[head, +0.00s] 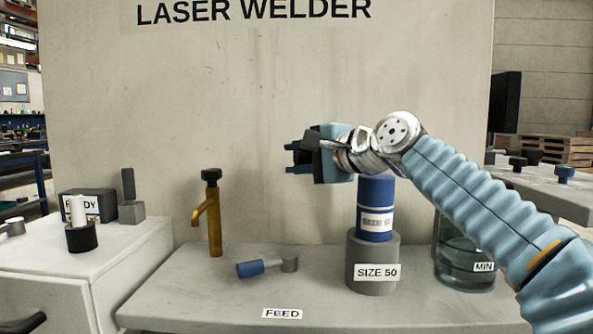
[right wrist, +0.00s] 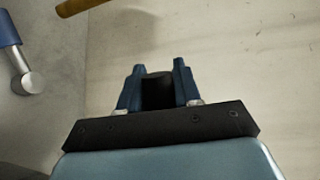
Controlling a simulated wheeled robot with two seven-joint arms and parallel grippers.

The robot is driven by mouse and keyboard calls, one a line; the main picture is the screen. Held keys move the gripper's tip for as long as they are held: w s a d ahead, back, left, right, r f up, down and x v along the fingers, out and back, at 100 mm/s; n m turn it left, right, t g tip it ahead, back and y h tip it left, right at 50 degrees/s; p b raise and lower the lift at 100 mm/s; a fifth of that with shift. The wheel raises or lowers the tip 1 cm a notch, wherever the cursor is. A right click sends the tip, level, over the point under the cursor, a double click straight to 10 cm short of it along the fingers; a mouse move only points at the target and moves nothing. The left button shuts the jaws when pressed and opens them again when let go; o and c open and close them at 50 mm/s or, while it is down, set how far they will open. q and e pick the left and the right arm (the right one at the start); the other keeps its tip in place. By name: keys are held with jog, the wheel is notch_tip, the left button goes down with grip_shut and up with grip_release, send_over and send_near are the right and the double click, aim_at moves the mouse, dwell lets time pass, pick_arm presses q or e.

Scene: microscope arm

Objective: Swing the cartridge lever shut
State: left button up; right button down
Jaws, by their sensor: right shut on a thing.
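The lever (head: 262,267) has a blue grip at the left and a grey round end at the right. It lies low over the feed shelf, and part of it shows in the right wrist view (right wrist: 26,82). A blue cartridge (head: 375,192) with a size label stands upright in the grey "SIZE 50" holder (head: 374,275). My right gripper (head: 292,157) is above and left of the cartridge, pointing left, well above the lever. It is shut on a small black piece (right wrist: 158,90), largely hidden between the fingers. My left gripper is not in view.
A yellow pipe with a black knob (head: 213,215) rises behind the lever. A glass jar marked MIN (head: 463,255) stands right of the holder. The white cabinet (head: 130,262) at left carries a black cup with a white cylinder. The shelf's front left (head: 190,305) is clear.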

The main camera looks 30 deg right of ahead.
jog(key=c, duration=0.9)
grip_release()
jog(key=shift+o, duration=0.2)
